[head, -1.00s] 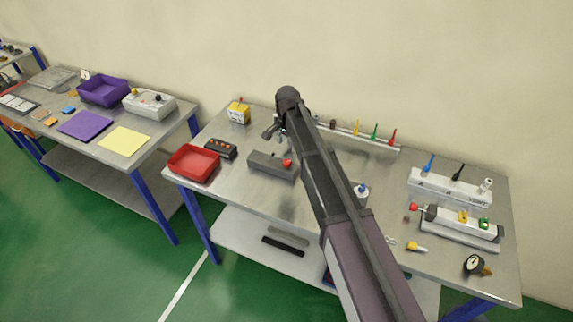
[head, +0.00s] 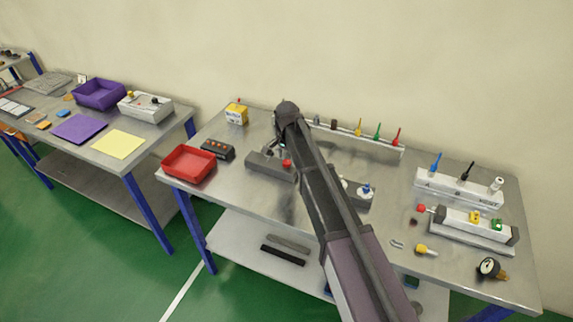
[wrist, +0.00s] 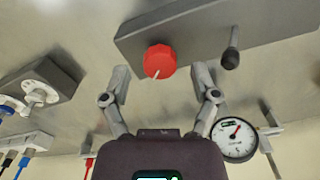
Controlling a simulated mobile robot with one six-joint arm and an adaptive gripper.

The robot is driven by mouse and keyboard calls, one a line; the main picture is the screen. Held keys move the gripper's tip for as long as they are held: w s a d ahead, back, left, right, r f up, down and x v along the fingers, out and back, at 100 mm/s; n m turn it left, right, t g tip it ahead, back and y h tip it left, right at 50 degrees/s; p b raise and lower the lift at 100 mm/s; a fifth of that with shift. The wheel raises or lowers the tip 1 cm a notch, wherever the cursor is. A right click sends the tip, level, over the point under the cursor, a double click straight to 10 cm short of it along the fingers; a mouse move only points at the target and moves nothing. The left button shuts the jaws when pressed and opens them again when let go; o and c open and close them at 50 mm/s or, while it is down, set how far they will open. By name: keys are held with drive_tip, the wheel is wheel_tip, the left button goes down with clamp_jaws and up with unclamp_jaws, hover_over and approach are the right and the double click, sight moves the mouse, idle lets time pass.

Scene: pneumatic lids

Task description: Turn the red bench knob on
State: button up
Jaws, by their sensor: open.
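The red knob (head: 287,163) sits on a long grey block (head: 262,165) on the right-hand bench. In the wrist view the knob (wrist: 159,57) is faceted, with a pale pointer mark on its edge, and the grey block (wrist: 195,38) runs across the top. A black lever (wrist: 231,58) stands on the same block. My gripper (wrist: 160,80) is open and empty, one finger to each side of the knob's near edge, with gaps on both sides. In the head view my gripper (head: 272,147) is just behind the block, partly hidden by my arm.
A red tray (head: 188,164) and a black box with orange buttons (head: 217,150) stand left of the block. A yellow box (head: 236,114) is behind. A rack of coloured tools (head: 378,145) runs along the back. A dial gauge (wrist: 235,138) shows near my right finger.

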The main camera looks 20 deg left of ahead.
drive_tip(key=shift+f, duration=0.45)
clamp_jaws()
